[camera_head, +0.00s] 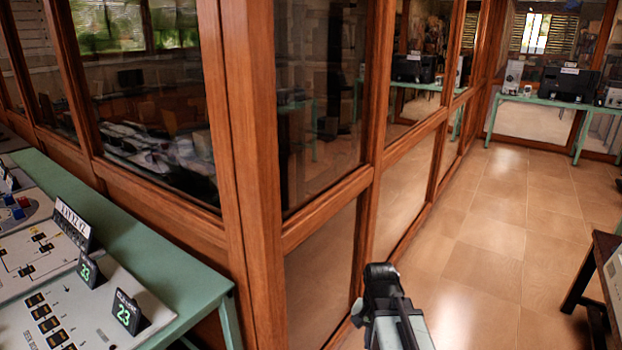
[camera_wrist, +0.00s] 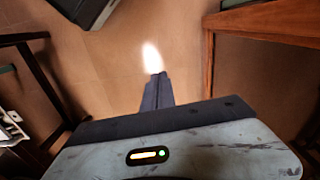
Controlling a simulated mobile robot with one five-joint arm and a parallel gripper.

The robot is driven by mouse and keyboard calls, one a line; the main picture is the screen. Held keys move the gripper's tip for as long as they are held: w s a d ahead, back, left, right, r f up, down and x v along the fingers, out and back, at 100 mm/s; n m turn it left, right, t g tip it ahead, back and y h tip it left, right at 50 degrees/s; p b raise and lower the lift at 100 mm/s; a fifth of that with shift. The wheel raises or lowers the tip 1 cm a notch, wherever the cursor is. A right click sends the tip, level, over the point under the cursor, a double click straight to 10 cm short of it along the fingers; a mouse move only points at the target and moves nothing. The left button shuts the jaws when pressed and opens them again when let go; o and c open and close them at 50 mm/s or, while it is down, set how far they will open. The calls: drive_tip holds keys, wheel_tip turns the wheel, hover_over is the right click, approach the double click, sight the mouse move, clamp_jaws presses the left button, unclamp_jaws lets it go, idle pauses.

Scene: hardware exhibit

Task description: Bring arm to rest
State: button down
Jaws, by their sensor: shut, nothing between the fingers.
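My arm shows at the bottom of the head view, out over the tiled floor and beside the wood-framed glass partition. My gripper shows in the wrist view (camera_wrist: 154,78), with its dark fingers together and nothing between them. It points toward the bare floor, where a bright patch of light lies just past the fingertips. In the head view the fingers cannot be made out clearly.
The glass partition (camera_head: 252,150) stands close on the left. A green table (camera_head: 165,250) with control panels is at lower left. A dark wooden table (camera_head: 605,262) is at right. Open tiled floor (camera_head: 490,240) leads to a far green table (camera_head: 540,100) with equipment.

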wheel_tip(320, 180, up, 15)
drive_tip(key=s+n+p, duration=0.1)
drive_tip(key=n+p, duration=0.5)
drive_tip(key=p, duration=0.9)
drive_tip(key=shift+s+a+r, duration=0.15)
drive_tip(key=shift+s+a, duration=0.05)
drive_tip(key=shift+a, duration=0.2)
